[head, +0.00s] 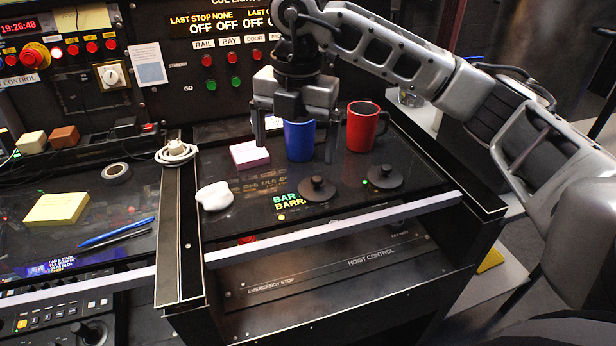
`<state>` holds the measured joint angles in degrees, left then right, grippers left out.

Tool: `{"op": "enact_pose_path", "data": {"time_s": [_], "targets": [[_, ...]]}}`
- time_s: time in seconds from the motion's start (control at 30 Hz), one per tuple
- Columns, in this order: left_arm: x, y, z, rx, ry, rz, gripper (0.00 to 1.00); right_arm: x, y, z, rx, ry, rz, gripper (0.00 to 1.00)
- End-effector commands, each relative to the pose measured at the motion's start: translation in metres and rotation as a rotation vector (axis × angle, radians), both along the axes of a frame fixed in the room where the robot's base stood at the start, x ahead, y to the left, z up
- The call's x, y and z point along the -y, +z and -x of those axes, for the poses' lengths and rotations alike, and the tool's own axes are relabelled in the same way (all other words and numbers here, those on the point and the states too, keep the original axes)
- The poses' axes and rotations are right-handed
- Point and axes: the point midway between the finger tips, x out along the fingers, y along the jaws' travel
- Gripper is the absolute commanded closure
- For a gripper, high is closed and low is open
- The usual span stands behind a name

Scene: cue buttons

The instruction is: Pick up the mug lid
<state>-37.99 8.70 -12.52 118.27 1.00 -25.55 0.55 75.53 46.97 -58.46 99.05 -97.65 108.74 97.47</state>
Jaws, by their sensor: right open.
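Two dark round lids with a knob lie on the black desktop: one lid (317,188) in front of the blue mug (299,141), the other lid (384,177) to its right, in front of the red mug (362,127). Both mugs stand upright. My right gripper (296,150) is open and points down, with its fingers on either side of the blue mug in the picture. I cannot tell whether it touches the mug. It is above and behind the nearer lid, apart from it. My left gripper is not in view.
A pink note block (250,155) lies left of the blue mug, and a white lump-like object (214,196) sits nearer the front. A light metal rail (330,226) runs along the desk's front edge. A coiled white cable (176,153) lies on the divider.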

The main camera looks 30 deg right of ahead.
Motion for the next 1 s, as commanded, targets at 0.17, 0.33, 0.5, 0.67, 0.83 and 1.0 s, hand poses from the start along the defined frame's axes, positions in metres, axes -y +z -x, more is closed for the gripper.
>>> {"op": "enact_pose_path", "data": {"time_s": [0.17,0.33,0.5,0.67,0.83,1.0], "targets": [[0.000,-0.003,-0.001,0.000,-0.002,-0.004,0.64,0.041,0.023,-0.004,0.038,-0.153,0.148,0.04],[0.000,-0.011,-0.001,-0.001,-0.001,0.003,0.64,0.046,-0.007,-0.006,0.034,-0.163,0.157,0.04],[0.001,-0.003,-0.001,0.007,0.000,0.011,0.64,0.051,-0.040,-0.009,0.035,-0.162,0.157,0.04],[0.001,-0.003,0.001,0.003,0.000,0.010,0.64,0.054,-0.066,-0.012,0.038,-0.159,0.154,0.04],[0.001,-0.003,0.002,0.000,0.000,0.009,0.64,0.055,-0.077,-0.013,0.041,-0.158,0.153,0.04],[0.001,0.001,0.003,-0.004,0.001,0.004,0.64,0.057,-0.095,-0.016,0.035,-0.158,0.154,0.04]]}}
